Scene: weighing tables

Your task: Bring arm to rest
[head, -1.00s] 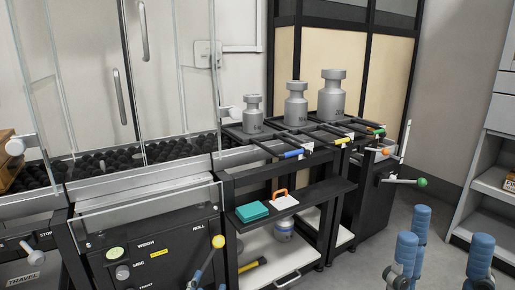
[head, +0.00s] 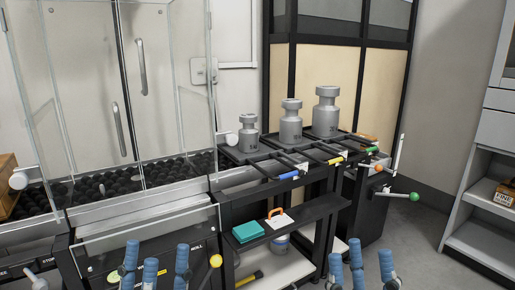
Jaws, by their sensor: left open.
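My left gripper (head: 155,257) shows at the bottom edge, left of centre, with its blue fingers pointing up and spread apart, empty. It is in front of the weighing panel. My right gripper (head: 360,260) shows at the bottom edge, right of centre. The arms behind both grippers are below the picture.
Grey weights (head: 291,122) of several sizes stand on a dark rack (head: 316,212). A teal box (head: 248,232) and an orange-handled item (head: 276,221) lie on its shelf. A glass-fronted cabinet (head: 150,90) is at left, grey shelves (head: 478,245) at right.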

